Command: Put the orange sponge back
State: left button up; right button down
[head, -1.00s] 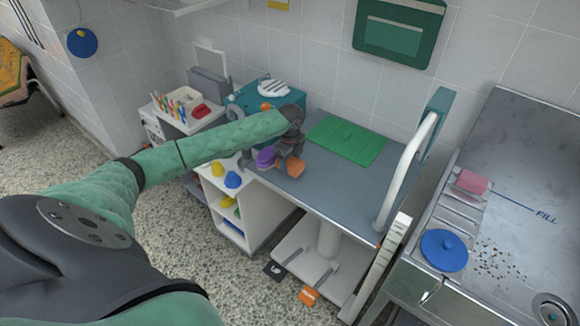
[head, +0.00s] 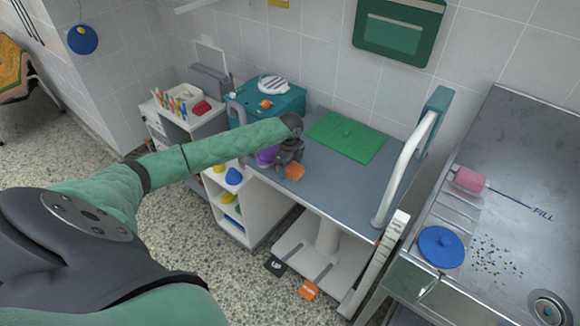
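The orange sponge (head: 295,173) is a small orange block at the fingertips of my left gripper (head: 291,162). The gripper points down over the front part of the grey table (head: 335,190) and appears shut on the sponge. The fingers are small and dark here, and part of the grip is hidden. The sponge is low, close to the table top; I cannot tell whether it touches. My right gripper is not in view.
A purple item (head: 266,156) is just left of my gripper. A green mat (head: 347,137) lies behind. A teal box (head: 283,98) with an orange item (head: 265,104) stands at the back left. A white rail (head: 403,170) bounds the table's right side.

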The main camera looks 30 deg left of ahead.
aim_at(290, 165)
pick_arm(q)
jog(key=shift+r, duration=0.15)
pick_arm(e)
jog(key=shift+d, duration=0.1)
pick_arm(q)
jog(key=shift+r, duration=0.25)
notch_tip(290, 165, up, 2)
jog(key=shift+w+r+b, duration=0.1)
jog(key=shift+r+b, duration=0.15)
jog(key=shift+b, duration=0.45)
notch_tip(290, 165, up, 7)
jog(key=shift+r+b, duration=0.15)
jog(key=shift+b, duration=0.85)
jog(key=shift+r, duration=0.85)
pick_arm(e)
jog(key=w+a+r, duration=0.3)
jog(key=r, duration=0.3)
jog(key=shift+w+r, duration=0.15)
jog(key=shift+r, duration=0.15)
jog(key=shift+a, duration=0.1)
